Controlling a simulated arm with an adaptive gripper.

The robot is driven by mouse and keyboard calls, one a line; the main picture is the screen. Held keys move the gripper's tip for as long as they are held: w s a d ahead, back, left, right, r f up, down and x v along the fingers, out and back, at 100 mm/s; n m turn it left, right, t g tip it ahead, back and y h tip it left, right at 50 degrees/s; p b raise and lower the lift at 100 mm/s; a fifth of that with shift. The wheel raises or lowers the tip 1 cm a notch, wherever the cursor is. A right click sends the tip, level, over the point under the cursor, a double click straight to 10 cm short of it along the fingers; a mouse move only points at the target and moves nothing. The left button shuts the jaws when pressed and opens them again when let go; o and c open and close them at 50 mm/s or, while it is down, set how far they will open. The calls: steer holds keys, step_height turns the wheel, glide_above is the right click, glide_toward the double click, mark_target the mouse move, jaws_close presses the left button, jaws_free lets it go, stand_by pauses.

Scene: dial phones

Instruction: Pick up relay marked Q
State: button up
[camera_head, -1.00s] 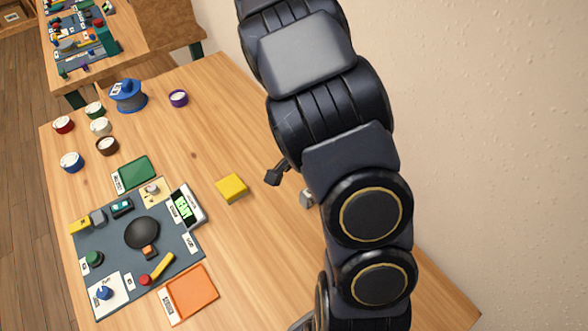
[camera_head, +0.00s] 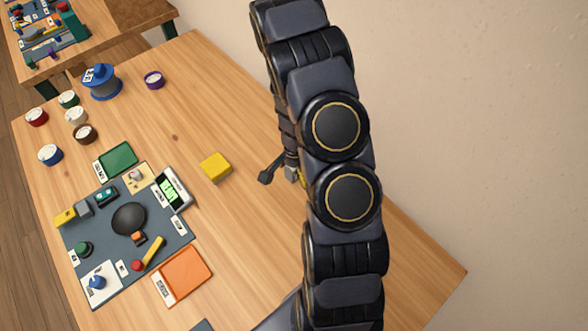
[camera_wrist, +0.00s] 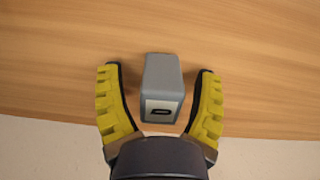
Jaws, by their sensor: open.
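A grey block (camera_wrist: 162,78) shows in the wrist view, with a white label on its near face. The label bears a dark mark too small to read surely as Q. My gripper (camera_wrist: 158,70) is open, with one yellow-padded finger on each side of the block and a visible gap on both sides. I cannot tell the height of the fingers over the table. In the head view my gripper (camera_head: 280,178) is mostly hidden behind my arm, right of the yellow block, and the grey block cannot be made out surely.
A yellow block (camera_head: 215,167) lies left of my gripper. Further left are a dark board (camera_head: 184,232) with several parts, a green tray (camera_head: 117,158) and an orange tray (camera_head: 183,277). A blue spool (camera_head: 102,82) and several small round pots stand at the back. A wall is at right.

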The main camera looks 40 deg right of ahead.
jaws_close()
stand_by(0.4)
